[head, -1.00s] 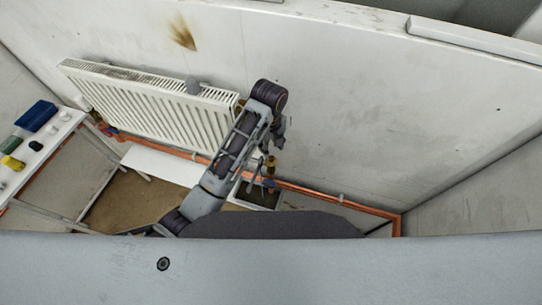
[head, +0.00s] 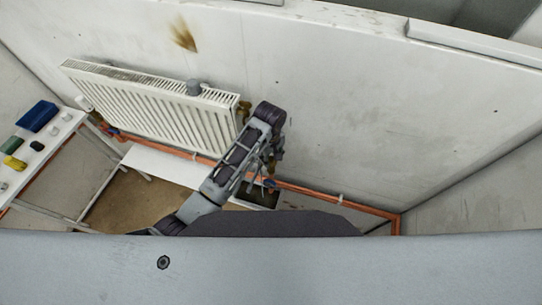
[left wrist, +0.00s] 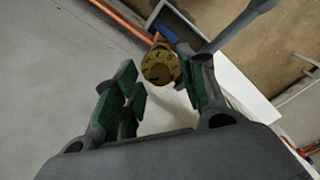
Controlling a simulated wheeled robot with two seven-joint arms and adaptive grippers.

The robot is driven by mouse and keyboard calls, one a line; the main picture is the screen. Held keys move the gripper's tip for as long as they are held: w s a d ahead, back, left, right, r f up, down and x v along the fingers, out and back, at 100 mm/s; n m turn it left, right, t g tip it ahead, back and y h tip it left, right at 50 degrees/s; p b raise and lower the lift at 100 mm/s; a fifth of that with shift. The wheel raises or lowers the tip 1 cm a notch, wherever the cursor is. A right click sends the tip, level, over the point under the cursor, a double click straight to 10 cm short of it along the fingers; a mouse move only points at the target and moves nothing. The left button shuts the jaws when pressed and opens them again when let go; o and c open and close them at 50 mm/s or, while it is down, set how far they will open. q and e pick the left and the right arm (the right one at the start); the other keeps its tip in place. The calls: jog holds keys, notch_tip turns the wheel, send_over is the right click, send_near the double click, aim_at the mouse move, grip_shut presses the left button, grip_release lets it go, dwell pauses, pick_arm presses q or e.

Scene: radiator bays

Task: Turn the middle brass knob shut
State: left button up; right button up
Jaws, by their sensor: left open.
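A round brass knob (left wrist: 160,64) with dark marks on its face shows in the left wrist view. It lies between the fingertips of my left gripper (left wrist: 158,72), towards their far ends. The green-padded fingers are open, and I see no clear grip on the knob. In the head view my left gripper (head: 268,160) points down by the wall, partly hidden behind my own arm. Brass (head: 244,106) shows at the radiator's upper right end, and more brass shows lower by the gripper. I cannot tell which knob is the middle one. My right gripper is not in view.
A white radiator (head: 150,107) hangs on the wall left of my arm. Copper pipe (head: 330,197) runs low along the wall. A dark tray (head: 259,198) sits below the gripper. A white shelf (head: 40,150) with small items stands at far left.

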pick_arm(q)
grip_shut()
jog(key=shift+m, duration=0.5)
jog(key=m, duration=0.5)
jog(key=shift+w+m, duration=0.1)
jog(key=shift+m, duration=0.2)
jog(key=m, duration=0.6)
jog(key=shift+m, duration=0.4)
jog(key=m, duration=0.6)
jog(key=shift+m, duration=0.4)
jog(key=m, duration=0.6)
jog(key=shift+m, duration=0.4)
jog(key=shift+r, duration=0.1)
